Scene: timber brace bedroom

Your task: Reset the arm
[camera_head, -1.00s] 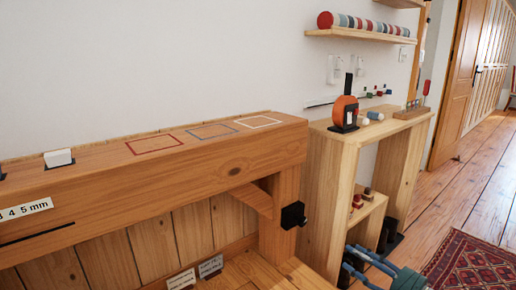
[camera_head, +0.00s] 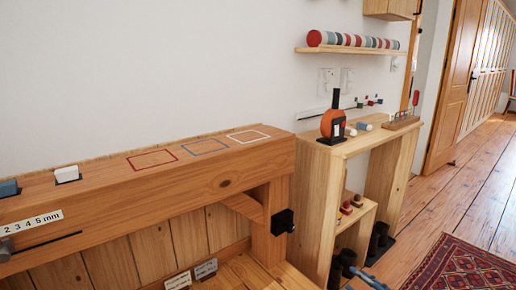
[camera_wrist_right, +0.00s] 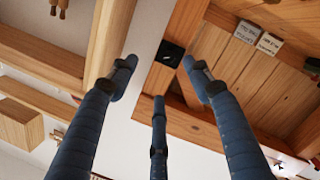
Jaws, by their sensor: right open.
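My right gripper (camera_head: 358,272) shows only in part at the bottom edge of the head view, in front of the lower part of the pale wooden shelf unit. In the right wrist view its three blue-grey fingers (camera_wrist_right: 160,80) are spread apart, with nothing between them. The fingertips look clear of the furniture, though their exact distance cannot be told. My left gripper is not in view.
A timber beam (camera_head: 110,195) with square outlines, a white block (camera_head: 67,174) and a blue block (camera_head: 9,188) runs along the left. A black box (camera_head: 283,221) sticks out at its end. The shelf unit (camera_head: 317,200) carries an orange-and-black object (camera_head: 333,123). Floor (camera_head: 455,190) lies open at right.

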